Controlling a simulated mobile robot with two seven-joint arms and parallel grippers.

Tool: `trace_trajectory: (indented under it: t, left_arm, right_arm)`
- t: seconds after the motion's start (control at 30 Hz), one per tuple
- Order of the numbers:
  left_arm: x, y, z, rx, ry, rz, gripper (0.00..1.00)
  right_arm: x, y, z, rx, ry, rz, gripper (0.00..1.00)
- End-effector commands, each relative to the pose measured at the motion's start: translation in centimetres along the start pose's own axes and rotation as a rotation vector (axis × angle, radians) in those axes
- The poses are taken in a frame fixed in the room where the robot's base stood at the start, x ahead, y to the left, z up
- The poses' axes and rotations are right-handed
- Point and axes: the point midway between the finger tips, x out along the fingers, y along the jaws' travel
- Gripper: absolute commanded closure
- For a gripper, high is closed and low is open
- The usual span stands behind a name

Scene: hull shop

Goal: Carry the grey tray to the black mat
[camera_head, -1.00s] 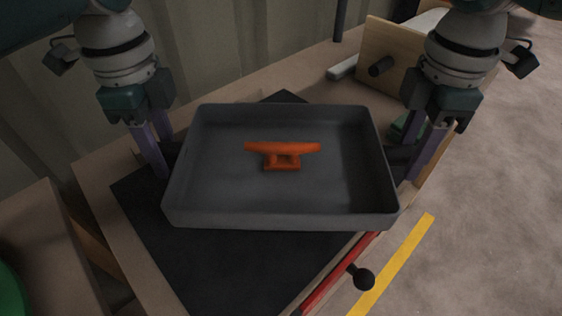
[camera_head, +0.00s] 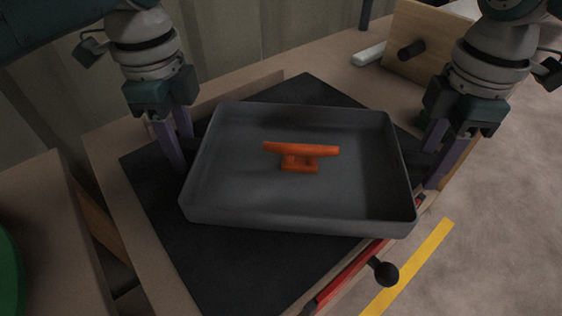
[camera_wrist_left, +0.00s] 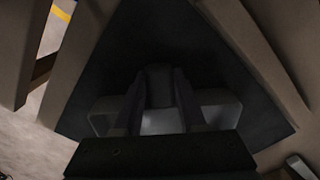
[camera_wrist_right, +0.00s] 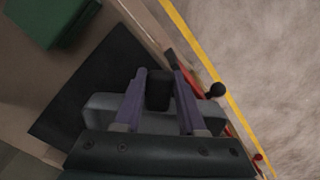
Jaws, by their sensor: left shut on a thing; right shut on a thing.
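The grey tray (camera_head: 240,212) is over the black mat (camera_head: 180,232) on the workbench, with an orange cleat (camera_head: 300,156) lying in it. I cannot tell whether the tray touches the mat. My left gripper (camera_head: 184,160) is shut on the tray's left handle, which shows dark between the fingers in the left wrist view (camera_wrist_left: 158,88). My right gripper (camera_head: 432,165) is shut on the right handle, seen in the right wrist view (camera_wrist_right: 158,90). The tray looks about level. It hides the middle of the mat.
A red bar with a black knob (camera_head: 385,273) runs along the bench's front edge. A wooden block with a dark peg (camera_head: 425,40) stands at the back right. A yellow line (camera_head: 408,268) marks the floor. A green round thing (camera_head: 8,285) is at lower left.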

Motion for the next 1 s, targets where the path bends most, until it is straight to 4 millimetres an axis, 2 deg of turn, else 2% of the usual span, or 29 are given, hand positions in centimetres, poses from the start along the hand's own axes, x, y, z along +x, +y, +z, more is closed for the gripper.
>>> trace_trajectory:
  t: [0.03, 0.07, 0.3, 0.67, 0.83, 1.0]
  left_arm:
    - [0.8, 0.0, 0.1, 0.0, -0.001, -0.001, 1.0]
    - [0.5, 0.0, 0.1, 0.0, -0.001, -0.001, 0.58]
    - [0.3, 0.0, 0.0, 0.0, -0.001, 0.0, 0.31]
    - [-0.3, -0.1, 0.0, 0.0, 0.001, -0.002, 0.3]
    - [-2.7, -0.1, 0.0, 0.001, 0.0, -0.006, 0.3]
    - [-6.9, -0.2, 0.1, 0.0, 0.0, -0.007, 0.3]
  right_arm:
    - [0.9, 0.0, 0.1, 0.001, -0.002, 0.0, 1.0]
    - [0.6, 0.0, 0.1, 0.001, -0.002, 0.0, 0.58]
    - [0.3, 0.0, 0.1, 0.001, -0.001, 0.0, 0.31]
    - [0.3, 0.0, 0.0, 0.0, -0.001, 0.0, 0.3]
    - [0.3, 0.0, 0.0, 0.0, 0.0, 0.0, 0.3]
    - [0.3, 0.0, 0.0, 0.0, 0.0, 0.0, 0.3]
